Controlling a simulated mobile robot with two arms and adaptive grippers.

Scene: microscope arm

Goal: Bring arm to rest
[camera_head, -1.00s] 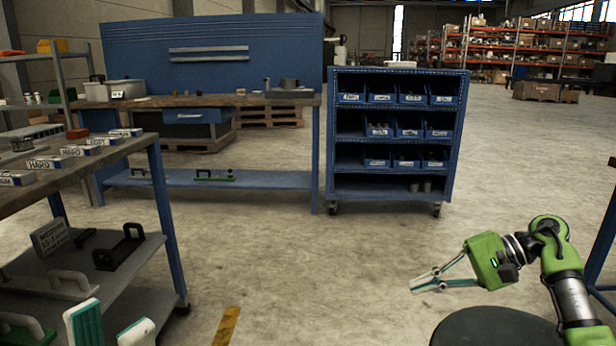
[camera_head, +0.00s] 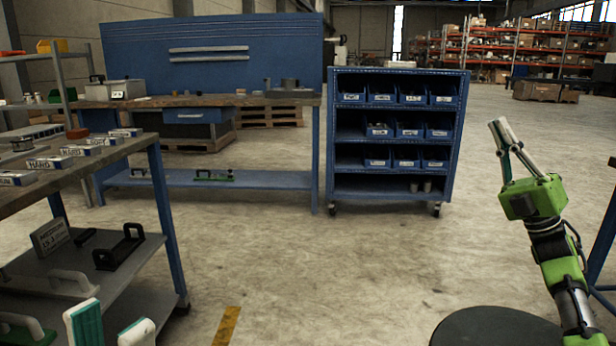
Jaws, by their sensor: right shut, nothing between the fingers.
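My right arm comes in from the lower right edge, green and dark with a silver link. Its gripper (camera_head: 501,128) points up and slightly left, right of the blue bin cart, over open floor. Its fingers are close together, shut and empty. My left gripper (camera_head: 110,328) shows only as two white and teal fingertips at the lower left edge. They stand apart with nothing visible between them, near the front of the left shelf table. The rest of the left arm is out of view.
A shelf table (camera_head: 165,215) with boxes and handled tools stands at the left. A workbench (camera_head: 225,180) is behind it. A blue bin cart (camera_head: 331,150) stands at the centre. A blue frame (camera_head: 602,240) is at the right edge. The middle floor is clear.

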